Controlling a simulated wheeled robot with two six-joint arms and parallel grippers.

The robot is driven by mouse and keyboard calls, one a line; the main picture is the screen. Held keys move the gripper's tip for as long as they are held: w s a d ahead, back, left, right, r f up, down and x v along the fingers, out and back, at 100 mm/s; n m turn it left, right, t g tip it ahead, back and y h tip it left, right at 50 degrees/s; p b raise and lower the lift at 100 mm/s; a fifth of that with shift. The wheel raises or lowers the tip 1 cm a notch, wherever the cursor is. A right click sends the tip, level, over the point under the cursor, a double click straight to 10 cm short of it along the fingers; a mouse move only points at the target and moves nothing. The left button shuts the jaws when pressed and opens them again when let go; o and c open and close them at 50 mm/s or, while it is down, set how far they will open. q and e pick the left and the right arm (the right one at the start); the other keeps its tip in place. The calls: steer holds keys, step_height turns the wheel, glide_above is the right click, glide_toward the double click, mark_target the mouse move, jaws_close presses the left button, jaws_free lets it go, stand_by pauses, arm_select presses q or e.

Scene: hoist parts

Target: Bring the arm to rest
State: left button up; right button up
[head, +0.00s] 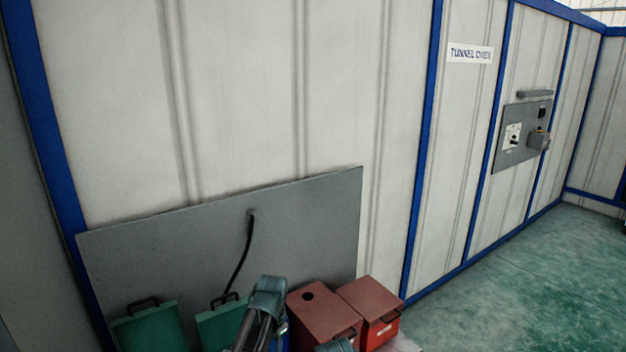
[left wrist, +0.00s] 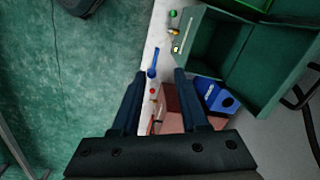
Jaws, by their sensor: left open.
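My left gripper (left wrist: 159,74) is open in the left wrist view, its two dark fingers apart with nothing gripped between them. Beyond the fingers are a pale bench strip (left wrist: 158,38) and a small blue part (left wrist: 152,72). A part of my own arm shows at the bottom of the head view, in front of the boxes; its gripper cannot be made out there. My right gripper is in neither view.
Green boxes (head: 150,328) and red-brown boxes (head: 368,298) stand before a grey panel (head: 310,215). An open green box (left wrist: 222,45) and a blue block (left wrist: 216,97) lie right of my fingers.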

arm_select(q)
steer(key=s+d+f+n+b, duration=0.1)
steer(key=s+d+f+b, duration=0.2)
steer(key=s, duration=0.7)
steer(key=s+d+f+n+b, duration=0.2)
steer(key=s+f+b, duration=0.1)
steer(key=s, duration=0.7)
steer(key=shift+d+f+g+y, duration=0.3)
steer(key=shift+d+f+g, duration=0.1)
steer(key=shift+f, duration=0.5)
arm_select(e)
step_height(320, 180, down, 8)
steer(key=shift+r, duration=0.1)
